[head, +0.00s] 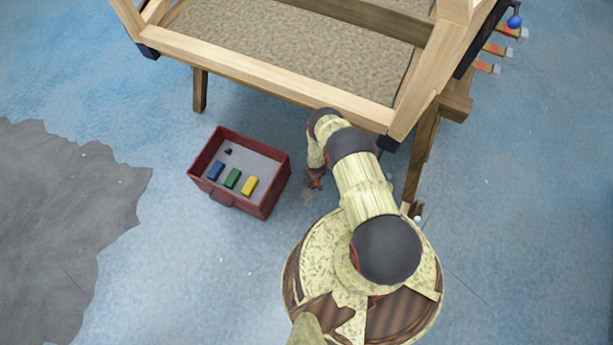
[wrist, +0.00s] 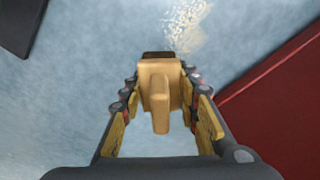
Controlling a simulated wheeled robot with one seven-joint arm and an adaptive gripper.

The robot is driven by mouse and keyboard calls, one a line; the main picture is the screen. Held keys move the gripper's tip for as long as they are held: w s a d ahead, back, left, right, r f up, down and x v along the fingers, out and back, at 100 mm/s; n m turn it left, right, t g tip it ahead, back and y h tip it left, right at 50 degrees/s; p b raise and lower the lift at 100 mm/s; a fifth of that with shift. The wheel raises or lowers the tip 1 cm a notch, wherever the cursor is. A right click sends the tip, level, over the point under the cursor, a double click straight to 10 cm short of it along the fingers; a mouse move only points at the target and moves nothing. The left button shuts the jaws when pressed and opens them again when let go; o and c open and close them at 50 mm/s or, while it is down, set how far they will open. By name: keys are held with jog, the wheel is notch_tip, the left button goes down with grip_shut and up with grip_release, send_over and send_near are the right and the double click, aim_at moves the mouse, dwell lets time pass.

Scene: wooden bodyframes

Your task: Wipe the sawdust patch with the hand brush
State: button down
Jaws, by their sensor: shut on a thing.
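My gripper (wrist: 160,82) is shut on the tan hand brush (wrist: 160,105), with one finger on each side of it. The brush's handle points toward the wrist camera, and a dark strip shows at its far edge. The pale, speckled sawdust patch (wrist: 186,22) lies on the blue floor just beyond the brush in the wrist view. Whether the bristles touch the floor, I cannot tell. In the head view my gripper (head: 314,182) is low beside the red box, and the brush is too small and covered to make out clearly.
The red box (head: 230,202) with blue, green and yellow blocks stands just left of my gripper; its wall (wrist: 285,110) is close on the right in the wrist view. A wooden frame table (head: 270,78) overhangs behind my arm. A dark object (wrist: 18,22) shows upper left.

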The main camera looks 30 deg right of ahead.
jog(key=shift+r+p, duration=0.4)
jog(key=shift+r, duration=0.95)
